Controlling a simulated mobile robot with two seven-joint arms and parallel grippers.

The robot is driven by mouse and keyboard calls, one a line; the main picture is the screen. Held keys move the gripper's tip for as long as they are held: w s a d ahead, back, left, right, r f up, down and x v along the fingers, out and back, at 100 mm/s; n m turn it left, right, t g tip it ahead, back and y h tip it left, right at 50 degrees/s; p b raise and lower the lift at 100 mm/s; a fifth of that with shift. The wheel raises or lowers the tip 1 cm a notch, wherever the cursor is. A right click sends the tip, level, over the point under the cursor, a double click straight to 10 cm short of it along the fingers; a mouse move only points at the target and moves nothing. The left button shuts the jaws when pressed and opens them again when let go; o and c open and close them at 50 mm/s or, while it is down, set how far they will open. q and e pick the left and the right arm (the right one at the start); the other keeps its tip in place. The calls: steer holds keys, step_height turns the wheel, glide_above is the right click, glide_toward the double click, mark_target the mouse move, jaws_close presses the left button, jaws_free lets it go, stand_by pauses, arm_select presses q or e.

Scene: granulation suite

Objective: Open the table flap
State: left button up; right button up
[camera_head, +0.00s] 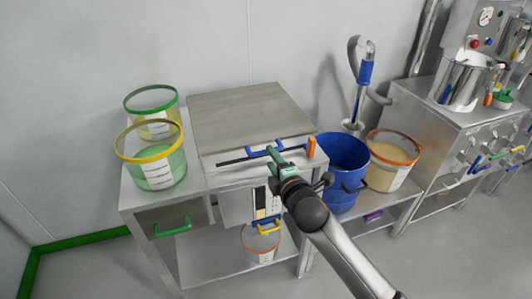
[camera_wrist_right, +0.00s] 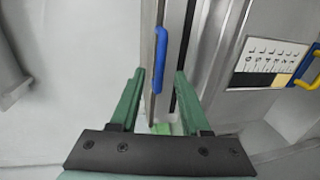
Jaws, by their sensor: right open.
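The table flap (camera_head: 250,105) is a grey-brown metal panel lying flat on the steel table, with a blue handle (camera_head: 253,153) at its front edge. My right gripper (camera_head: 274,153) is at the front edge of the table, by the blue handle. In the right wrist view its green fingers (camera_wrist_right: 160,80) are open, and the blue handle (camera_wrist_right: 161,62) shows upright in the picture between and beyond the fingertips. I see no grip on the handle. The gripper and arm partly hide the front edge. My left gripper is in neither view.
Left on the table stand a yellow-rimmed bucket (camera_head: 158,172) and a green-rimmed bucket (camera_head: 152,98). A dark rod with an orange end (camera_head: 311,148) lies along the front. Right are a blue bin (camera_head: 343,163) and an orange-rimmed bucket (camera_head: 392,153). A drawer (camera_head: 170,218) has a green handle.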

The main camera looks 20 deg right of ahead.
steer(key=shift+w+a+f+b, duration=0.15)
steer(key=shift+w+f, duration=0.1)
steer(key=shift+w, duration=1.05)
steer(key=shift+w+f+b, duration=0.15)
steer(key=shift+w+f, duration=0.1)
steer(key=shift+w, duration=1.05)
jaws_close()
